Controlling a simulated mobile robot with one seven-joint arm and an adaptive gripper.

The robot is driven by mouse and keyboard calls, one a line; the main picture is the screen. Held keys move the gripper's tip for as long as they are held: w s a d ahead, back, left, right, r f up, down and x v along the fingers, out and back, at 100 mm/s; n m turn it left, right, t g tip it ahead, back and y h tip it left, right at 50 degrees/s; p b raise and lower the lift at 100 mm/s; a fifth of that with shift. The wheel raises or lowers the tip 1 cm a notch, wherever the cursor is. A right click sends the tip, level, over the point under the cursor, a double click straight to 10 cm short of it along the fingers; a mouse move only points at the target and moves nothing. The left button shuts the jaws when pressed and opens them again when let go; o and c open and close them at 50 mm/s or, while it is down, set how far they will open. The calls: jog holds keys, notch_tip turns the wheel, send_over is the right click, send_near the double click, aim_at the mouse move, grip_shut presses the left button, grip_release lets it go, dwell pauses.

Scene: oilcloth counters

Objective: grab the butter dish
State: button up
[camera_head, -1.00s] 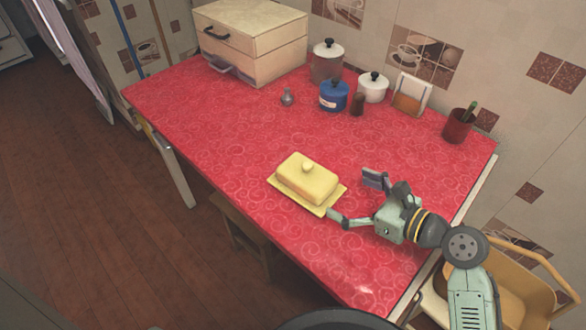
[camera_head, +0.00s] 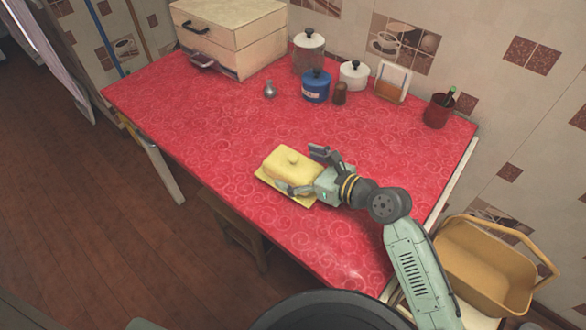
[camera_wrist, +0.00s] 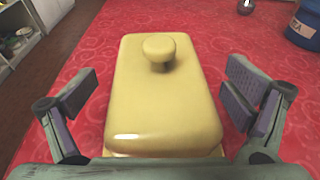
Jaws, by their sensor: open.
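The yellow butter dish (camera_head: 290,165) sits on the red table, its domed lid with a round knob on a flat yellow base plate (camera_head: 265,178). In the wrist view the lid (camera_wrist: 163,105) fills the middle, with the knob toward its far end. My gripper (camera_head: 308,170) is open at the right end of the dish. Its two fingers stand on either side of the lid, with gaps between the pads and the lid in the wrist view (camera_wrist: 158,92). The near part of the base plate is mostly hidden by the gripper.
The red table (camera_head: 190,120) is clear around the dish. At the back stand a wooden box (camera_head: 245,50), a blue pot (camera_head: 316,88), white-lidded jars (camera_head: 354,75), a napkin holder (camera_head: 392,82) and a red cup (camera_head: 438,112). A yellow basket (camera_head: 485,275) is at the right.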

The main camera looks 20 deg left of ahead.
jog(key=shift+c, duration=0.6)
jog(key=c, duration=1.9)
jog(key=shift+c, duration=0.2)
jog(key=shift+r, duration=0.1)
